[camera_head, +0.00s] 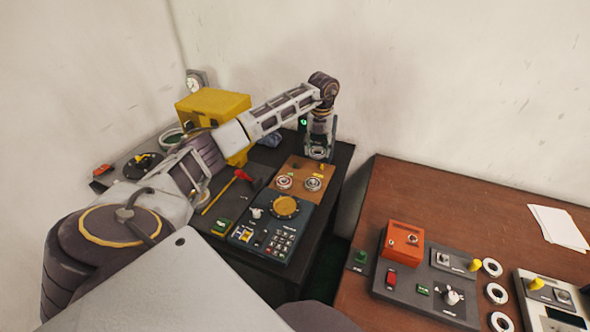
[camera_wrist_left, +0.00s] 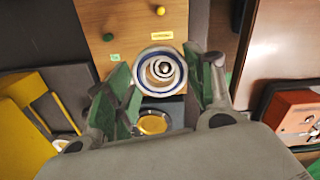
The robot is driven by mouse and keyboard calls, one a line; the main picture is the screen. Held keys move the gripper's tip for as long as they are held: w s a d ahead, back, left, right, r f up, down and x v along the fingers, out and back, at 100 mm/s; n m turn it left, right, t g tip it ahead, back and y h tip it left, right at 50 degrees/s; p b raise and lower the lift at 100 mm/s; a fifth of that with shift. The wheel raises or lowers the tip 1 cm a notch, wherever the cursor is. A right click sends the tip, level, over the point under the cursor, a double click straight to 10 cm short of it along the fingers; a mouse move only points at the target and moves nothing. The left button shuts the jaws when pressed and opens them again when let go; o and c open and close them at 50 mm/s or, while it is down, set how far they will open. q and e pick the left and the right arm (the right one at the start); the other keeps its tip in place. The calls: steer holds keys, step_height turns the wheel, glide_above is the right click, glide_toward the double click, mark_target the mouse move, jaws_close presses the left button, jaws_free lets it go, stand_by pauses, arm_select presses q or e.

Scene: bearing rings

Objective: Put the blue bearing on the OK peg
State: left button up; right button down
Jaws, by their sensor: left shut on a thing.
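My left gripper (camera_head: 318,148) is shut on the blue bearing, seen between the fingers (camera_wrist_left: 160,85) in the left wrist view. The blue bearing (camera_wrist_left: 141,72) is a pale ring with a blue band, with a smaller metallic round shape visible through its middle. In the head view I cannot make it out clearly. Below is a wooden board (camera_head: 297,166), also in the left wrist view (camera_wrist_left: 130,20), with a green peg (camera_wrist_left: 108,37) beside a green label (camera_wrist_left: 115,57) and a yellow peg (camera_wrist_left: 161,10) by a yellow label (camera_wrist_left: 162,35). The label text is unreadable. My right gripper is out of view.
Two round metallic parts (camera_head: 284,182) (camera_head: 313,184) sit at the board's near edge. A keypad device (camera_head: 272,232) with a gold dial stands before it. A yellow box (camera_head: 213,102) is to the left. A brown table (camera_head: 385,200) with several pale rings (camera_head: 497,293) is right.

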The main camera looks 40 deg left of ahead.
arm_select(q)
steer(key=a+n, duration=0.2)
steer(key=n, duration=0.1)
steer(key=n+b, duration=0.1)
steer(key=n, duration=0.1)
steer(key=shift+w+a+r, duration=0.15)
steer(key=shift+a+r, duration=0.05)
steer(key=shift+a, duration=0.2)
steer(key=a+n+b, duration=0.2)
steer(key=a+n, duration=0.5)
steer(key=n, duration=0.9)
steer(key=shift+s+a+r+n, duration=0.2)
steer(key=shift+s+a+n, duration=0.1)
steer(key=shift+a, duration=0.05)
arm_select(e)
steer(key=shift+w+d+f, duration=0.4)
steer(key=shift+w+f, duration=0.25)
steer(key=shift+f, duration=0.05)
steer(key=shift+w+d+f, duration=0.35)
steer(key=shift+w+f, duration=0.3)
arm_select(q)
steer(key=shift+f, duration=0.1)
steer(key=shift+f+b, duration=0.35)
steer(key=shift+f, duration=2.7)
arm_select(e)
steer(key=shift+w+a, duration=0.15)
